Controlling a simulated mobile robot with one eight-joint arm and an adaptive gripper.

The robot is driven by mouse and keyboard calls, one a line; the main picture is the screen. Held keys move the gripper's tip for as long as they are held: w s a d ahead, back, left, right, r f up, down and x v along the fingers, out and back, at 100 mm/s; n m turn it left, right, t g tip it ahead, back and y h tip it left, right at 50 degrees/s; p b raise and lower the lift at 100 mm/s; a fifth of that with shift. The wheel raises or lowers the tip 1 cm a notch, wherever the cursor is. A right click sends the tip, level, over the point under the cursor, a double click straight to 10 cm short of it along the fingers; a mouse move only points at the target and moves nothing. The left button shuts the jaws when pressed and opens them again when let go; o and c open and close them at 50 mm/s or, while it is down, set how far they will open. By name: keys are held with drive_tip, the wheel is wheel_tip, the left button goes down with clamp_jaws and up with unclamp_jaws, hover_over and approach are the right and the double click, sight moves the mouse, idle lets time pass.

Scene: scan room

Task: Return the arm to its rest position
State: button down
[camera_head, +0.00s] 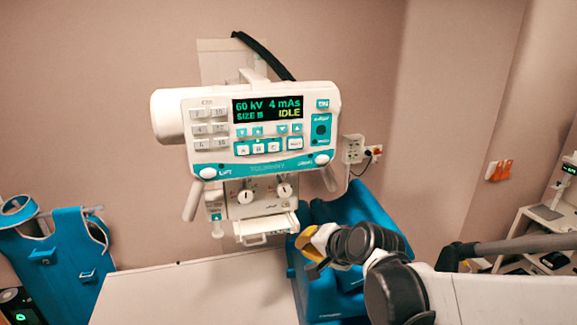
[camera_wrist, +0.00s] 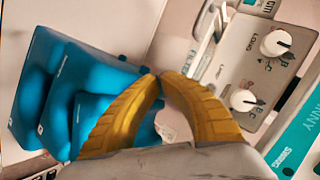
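My gripper (camera_head: 308,246) shows in the head view just right of the white tray under the x-ray unit's panel. In the wrist view its two yellow fingers curve together and their tips meet (camera_wrist: 160,76), with nothing seen between them. My arm comes in from the right side of the head view, reaching left over the room.
A white table (camera_head: 200,292) lies below the unit. Blue padded items (camera_head: 350,205) stand behind my gripper and fill the left of the wrist view (camera_wrist: 60,85). A blue apron (camera_head: 60,260) hangs at left. A trolley (camera_head: 535,225) stands at right.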

drive_tip(key=s+d+f+n+h+b, duration=0.1)
drive_tip(key=s+d+f+n+b, duration=0.1)
drive_tip(key=s+d+f+b, duration=0.3)
drive_tip(key=s+d+f+n+g+h+b, duration=0.1)
drive_tip(key=s+d+f+b, duration=0.4)
drive_tip(key=s+f+b, duration=0.5)
drive_tip(key=s+d+f+n+g+h+b, duration=0.1)
drive_tip(key=s+d+f+n+h+b, duration=0.2)
drive_tip(key=f+b, duration=0.9)
drive_tip(key=s+d+f, duration=0.2)
drive_tip(key=s, duration=0.2)
drive_tip(key=shift+s+d+n, duration=0.2)
drive_tip(key=shift+s+n, duration=0.05)
drive_tip(key=shift+n, duration=0.15)
drive_tip(key=shift+f, duration=0.1)
